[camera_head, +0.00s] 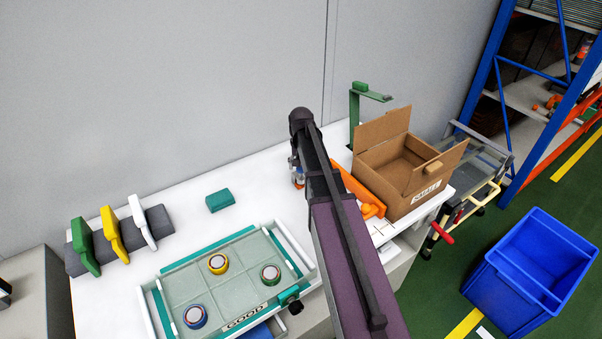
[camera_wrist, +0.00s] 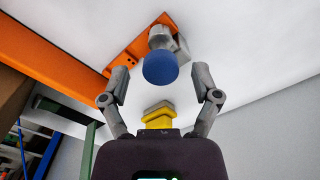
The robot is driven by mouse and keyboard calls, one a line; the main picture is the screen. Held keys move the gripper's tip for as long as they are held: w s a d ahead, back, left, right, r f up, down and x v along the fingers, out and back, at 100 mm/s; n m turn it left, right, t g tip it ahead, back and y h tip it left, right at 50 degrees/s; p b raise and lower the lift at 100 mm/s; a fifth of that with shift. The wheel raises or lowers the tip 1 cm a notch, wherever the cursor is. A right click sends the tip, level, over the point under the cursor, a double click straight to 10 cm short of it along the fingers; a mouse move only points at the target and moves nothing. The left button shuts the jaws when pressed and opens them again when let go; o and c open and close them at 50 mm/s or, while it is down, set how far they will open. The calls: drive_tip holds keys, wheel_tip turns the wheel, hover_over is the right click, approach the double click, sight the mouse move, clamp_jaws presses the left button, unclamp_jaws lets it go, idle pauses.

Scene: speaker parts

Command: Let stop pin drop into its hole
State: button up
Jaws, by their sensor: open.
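In the wrist view, a round blue knob (camera_wrist: 160,68), apparently the stop pin's head, sits in front of a grey metal piece (camera_wrist: 160,38) on an orange bracket (camera_wrist: 125,58). My gripper (camera_wrist: 161,76) is open, with one finger on each side of the knob and a visible gap to both. The pin's shaft and its hole are hidden, so I cannot tell how deep the pin sits. In the head view, my arm covers most of this spot; part of the orange bracket (camera_head: 352,188) shows to its right.
An open cardboard box (camera_head: 412,195) stands right of the bracket on the white table (camera_head: 130,240). A green stand (camera_head: 355,120) is behind it. A tray (camera_head: 215,283) with several round parts lies front left. A teal block (camera_head: 219,200) lies behind the tray. A blue bin (camera_head: 530,262) stands on the floor.

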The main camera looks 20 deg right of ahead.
drive_tip(key=c, duration=1)
drive_tip(key=shift+c, duration=0.2)
drive_tip(key=shift+f+b, duration=0.6)
drive_tip(key=o, duration=1.1)
drive_tip(key=shift+r, duration=0.2)
